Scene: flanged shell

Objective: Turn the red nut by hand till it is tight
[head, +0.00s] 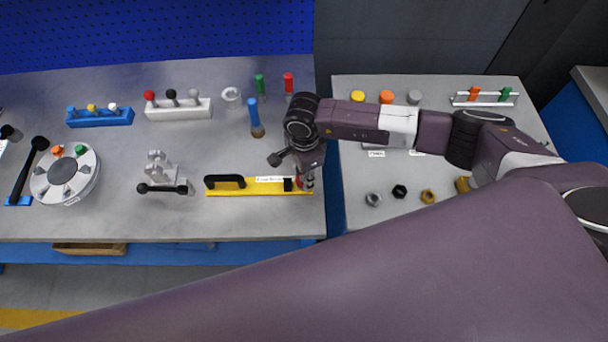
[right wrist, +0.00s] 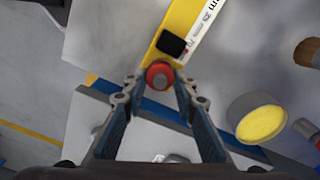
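A round red nut (right wrist: 158,75) with a grey centre sits at the near end of a yellow bar (right wrist: 180,22) in the right wrist view. In the head view the red nut is mostly hidden by my right gripper (head: 306,180), at the right end of the yellow bar (head: 235,190). My right gripper (right wrist: 160,90) points down at the nut. Its two fingers are open, one on each side of the nut, with gaps to it. My left gripper is not in view.
The bar carries a black handle (head: 225,181) and a black block (head: 288,184). A round flanged part (head: 83,182) with orange-red and green pieces is at left. Blue (head: 254,118), green and red-topped tools stand behind my gripper. A second table (head: 355,212) holds loose nuts.

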